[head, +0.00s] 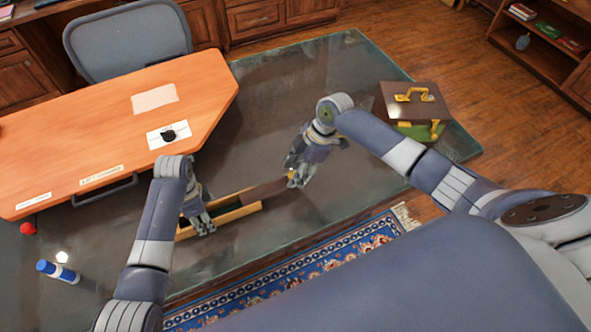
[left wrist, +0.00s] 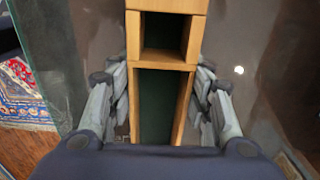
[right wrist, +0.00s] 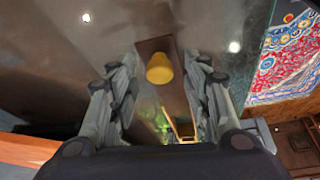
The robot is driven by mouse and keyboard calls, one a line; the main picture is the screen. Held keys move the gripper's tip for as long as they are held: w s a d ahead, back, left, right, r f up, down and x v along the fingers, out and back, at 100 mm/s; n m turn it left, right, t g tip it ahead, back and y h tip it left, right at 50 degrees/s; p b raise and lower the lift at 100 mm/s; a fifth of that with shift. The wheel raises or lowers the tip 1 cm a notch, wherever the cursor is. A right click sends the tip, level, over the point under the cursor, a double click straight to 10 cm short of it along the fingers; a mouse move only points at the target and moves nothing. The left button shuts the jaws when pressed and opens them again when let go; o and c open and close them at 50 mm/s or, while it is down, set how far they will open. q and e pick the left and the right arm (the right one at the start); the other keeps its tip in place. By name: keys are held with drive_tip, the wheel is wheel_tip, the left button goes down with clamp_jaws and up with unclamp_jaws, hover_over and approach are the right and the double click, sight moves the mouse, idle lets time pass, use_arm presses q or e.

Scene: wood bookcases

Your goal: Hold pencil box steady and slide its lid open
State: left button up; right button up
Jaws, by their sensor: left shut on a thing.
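The pencil box (head: 240,213) is a long light-wood box on the glass tabletop. Its open inside, dark with a cross divider, shows between its walls in the left wrist view (left wrist: 186,100). My left gripper (head: 200,222) is shut across the box, with fingers on both side walls. The dark brown lid (head: 266,190) is partly slid out at the box's right end. A yellow knob (right wrist: 160,68) sits on the lid. My right gripper (head: 297,178) is at the knob; its fingers stand apart on either side, with gaps visible in the right wrist view.
An orange wooden desktop (head: 100,120) with papers lies at the left. A brown case with yellow handles (head: 414,100) stands on the glass at the right. A blue-white tube (head: 58,271) and a red ball (head: 28,228) are at the lower left. Glass beyond the box is clear.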

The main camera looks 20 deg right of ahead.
use_arm(q)
drive_tip(key=shift+a+f, duration=0.1)
use_arm(e)
drive_tip(key=w+v, duration=0.1)
drive_tip(key=v, duration=1.1)
drive_tip(key=shift+s, duration=0.45)
use_arm(q)
drive_tip(key=o, duration=1.3)
drive_tip(key=shift+o, duration=0.2)
